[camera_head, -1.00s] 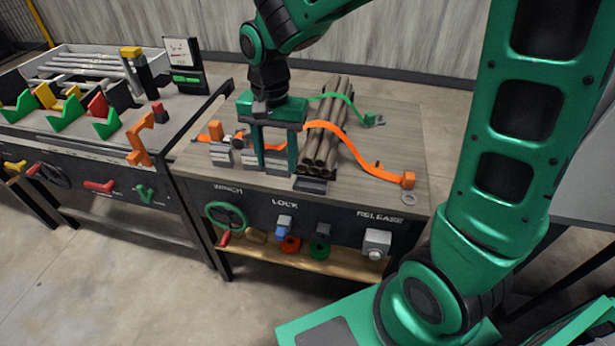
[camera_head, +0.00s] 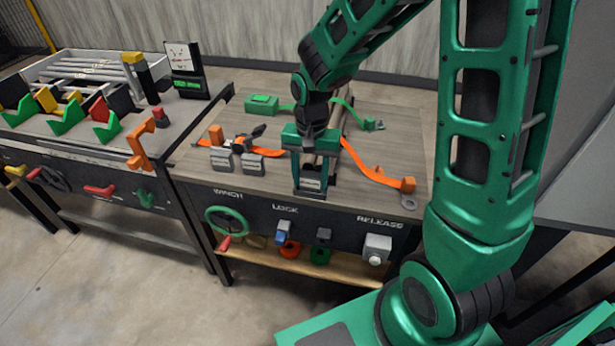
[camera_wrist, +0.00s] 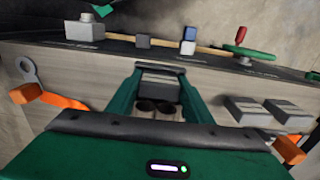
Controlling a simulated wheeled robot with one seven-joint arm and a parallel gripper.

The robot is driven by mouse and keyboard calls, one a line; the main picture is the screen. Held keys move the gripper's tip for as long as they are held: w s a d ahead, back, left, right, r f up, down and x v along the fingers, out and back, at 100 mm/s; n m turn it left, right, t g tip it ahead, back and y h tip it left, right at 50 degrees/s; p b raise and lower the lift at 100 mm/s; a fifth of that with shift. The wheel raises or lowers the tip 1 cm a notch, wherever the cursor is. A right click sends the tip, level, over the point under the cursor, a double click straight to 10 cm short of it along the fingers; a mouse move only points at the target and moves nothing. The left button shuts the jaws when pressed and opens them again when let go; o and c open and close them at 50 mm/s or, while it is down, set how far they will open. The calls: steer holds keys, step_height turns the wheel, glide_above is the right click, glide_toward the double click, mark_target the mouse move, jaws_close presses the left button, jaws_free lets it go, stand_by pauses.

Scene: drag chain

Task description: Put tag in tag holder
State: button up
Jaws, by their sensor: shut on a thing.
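My gripper (camera_head: 312,186) is shut on a grey tag (camera_head: 312,183) with a pale label strip, at the front end of the pipe bundle. The tag also shows between my fingers in the wrist view (camera_wrist: 160,80). A dark piece, likely the tag holder (camera_wrist: 160,68), lies at the fingertips. I cannot tell whether the tag is seated in it or just above it. Dark pipe ends show below the tag in the wrist view. Two similar grey labelled blocks (camera_head: 222,158) stand on the bench to the left, clear of my gripper.
The orange strap (camera_head: 375,174) runs right of my gripper to an orange anchor (camera_head: 407,185). A green box (camera_head: 262,103) lies at the back of the wooden bench. A green handwheel (camera_head: 226,219), lock and release controls are on the front panel. The left bench holds coloured brackets.

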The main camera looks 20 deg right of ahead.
mark_target(314, 176)
steer(key=o, duration=1)
step_height(314, 176, up, 12)
steer(key=shift+r, duration=0.1)
steer(key=shift+n, duration=0.4)
steer(key=s+d, duration=0.5)
steer(key=s, duration=0.2)
steer(key=s+d, duration=0.6)
steer(key=s, duration=0.2)
steer(key=s+d, duration=0.6)
steer(key=s, duration=0.2)
steer(key=shift+s+r, duration=0.2)
steer(key=shift+r, duration=0.2)
